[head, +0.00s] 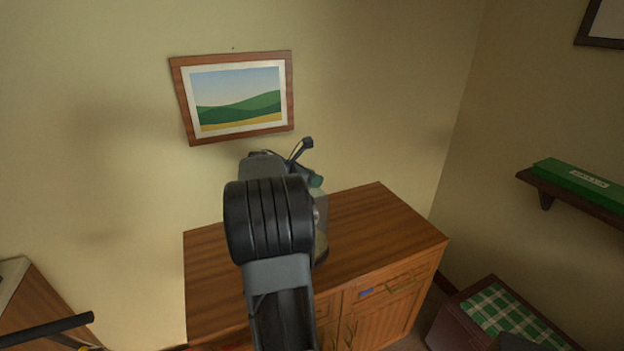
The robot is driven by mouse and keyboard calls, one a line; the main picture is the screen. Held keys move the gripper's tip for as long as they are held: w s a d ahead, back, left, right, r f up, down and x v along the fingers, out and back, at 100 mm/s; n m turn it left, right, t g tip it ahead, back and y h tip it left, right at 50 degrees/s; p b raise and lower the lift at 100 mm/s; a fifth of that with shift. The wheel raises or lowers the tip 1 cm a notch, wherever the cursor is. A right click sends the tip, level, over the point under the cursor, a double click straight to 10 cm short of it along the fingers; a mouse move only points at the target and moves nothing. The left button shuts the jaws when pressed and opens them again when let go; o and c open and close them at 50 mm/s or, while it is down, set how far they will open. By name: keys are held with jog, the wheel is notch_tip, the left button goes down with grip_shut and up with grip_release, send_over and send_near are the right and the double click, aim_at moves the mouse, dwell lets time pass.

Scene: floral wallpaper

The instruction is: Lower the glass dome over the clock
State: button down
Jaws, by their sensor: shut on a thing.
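My arm rises through the middle of the view and hides much of the scene behind it. My gripper (311,176), mostly hidden by the arm, is shut on the top of the glass dome (322,207). Only a thin, pale see-through strip of the dome shows at the right of the arm, above the cabinet top. A sliver of the clock (320,246) shows low beside the arm, yellowish and dark at its foot. I cannot tell how far the dome's rim is down around it.
The wooden cabinet (375,225) has a clear top at the right. A framed landscape (238,98) hangs tilted on the wall behind. A shelf (560,190) with a green box (580,183) is at right. A chest with a green checked cloth (505,318) stands below it.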

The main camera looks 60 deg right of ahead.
jog(key=shift+f+b, duration=0.4)
jog(key=shift+f, duration=0.35)
jog(key=c, duration=0.8)
grip_release()
jog(key=v, duration=1.4)
jog(key=shift+d, duration=0.1)
